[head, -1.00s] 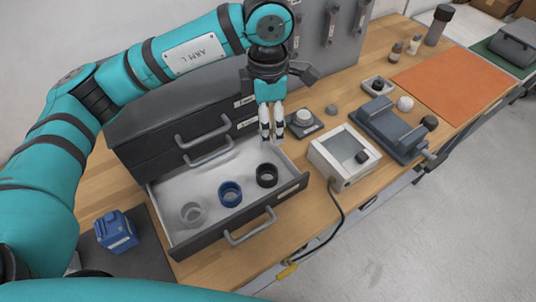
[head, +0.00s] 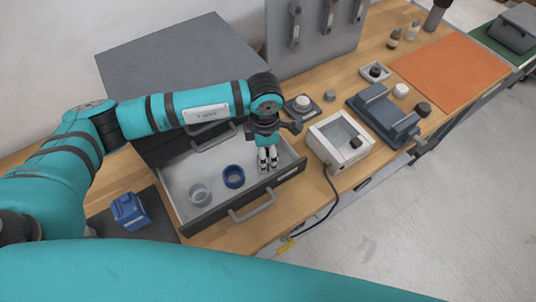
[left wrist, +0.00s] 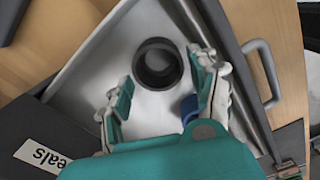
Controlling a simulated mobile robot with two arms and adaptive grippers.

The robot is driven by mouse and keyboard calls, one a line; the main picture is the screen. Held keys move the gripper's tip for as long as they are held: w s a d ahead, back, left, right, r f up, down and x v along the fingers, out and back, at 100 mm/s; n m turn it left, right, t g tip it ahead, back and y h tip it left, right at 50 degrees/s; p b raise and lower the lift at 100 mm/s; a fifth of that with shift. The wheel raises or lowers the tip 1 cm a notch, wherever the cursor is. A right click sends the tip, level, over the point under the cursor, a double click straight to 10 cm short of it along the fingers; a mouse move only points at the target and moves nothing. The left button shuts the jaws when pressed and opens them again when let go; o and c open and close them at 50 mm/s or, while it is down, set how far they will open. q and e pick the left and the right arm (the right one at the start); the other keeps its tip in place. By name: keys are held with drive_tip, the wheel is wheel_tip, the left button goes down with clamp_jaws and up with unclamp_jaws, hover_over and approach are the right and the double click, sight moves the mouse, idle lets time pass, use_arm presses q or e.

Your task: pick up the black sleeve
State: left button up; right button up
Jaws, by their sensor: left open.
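The black sleeve (left wrist: 157,83) stands on the pale floor of the open drawer (head: 214,212), seen in the left wrist view as a short dark ring with its round opening facing up. My left gripper (head: 268,164) points down into the drawer's right part, above the sleeve. In the left wrist view its open fingers (left wrist: 165,67) spread to either side of the sleeve, and no contact is seen. In the head view the gripper hides the sleeve. My right gripper is not in view.
In the drawer, a blue ring (head: 233,184) sits left of the gripper and a grey ring (head: 200,203) farther left. The drawer walls are close around. A white box with a window (head: 354,155) and a grey vise (head: 382,124) stand to the right.

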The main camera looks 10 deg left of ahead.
use_arm(q)
drive_tip(key=shift+f, duration=0.95)
drive_tip(key=c, duration=0.9)
drive_tip(key=shift+r, duration=0.1)
drive_tip(key=shift+c, duration=0.2)
